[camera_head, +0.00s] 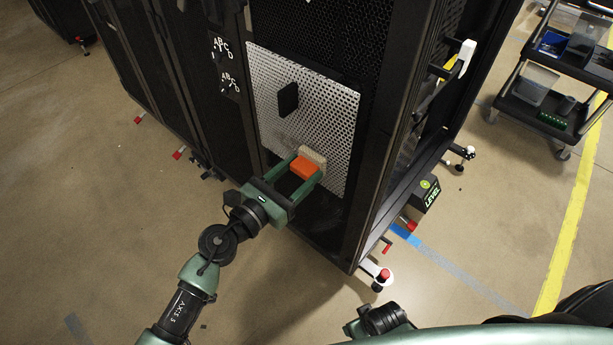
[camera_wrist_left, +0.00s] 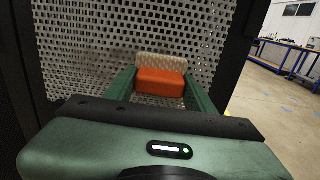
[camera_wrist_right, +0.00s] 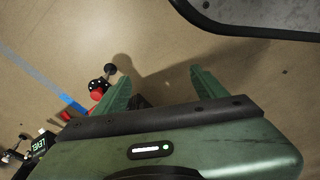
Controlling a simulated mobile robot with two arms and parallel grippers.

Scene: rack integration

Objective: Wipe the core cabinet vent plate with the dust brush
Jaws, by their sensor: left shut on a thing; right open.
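The vent plate (camera_head: 330,108) is a silver perforated panel on the front of the black cabinet. It also fills the back of the left wrist view (camera_wrist_left: 90,50). The dust brush has an orange handle (camera_head: 304,167) and pale beige bristles (camera_head: 313,155). My left gripper (camera_head: 306,170) is shut on the orange handle, near the lower part of the plate. In the left wrist view the brush (camera_wrist_left: 160,82) sits between the fingers, bristles toward the plate; whether they touch it I cannot tell. My right gripper (camera_wrist_right: 160,85) is open and empty above the floor.
A black block (camera_head: 288,99) sticks out from the plate, above the brush. Dark cabinet doors with dial markings (camera_head: 222,50) stand to the left. A black box marked LEVEL (camera_head: 426,194) is at the cabinet's right side. A cart (camera_head: 555,100) stands at far right.

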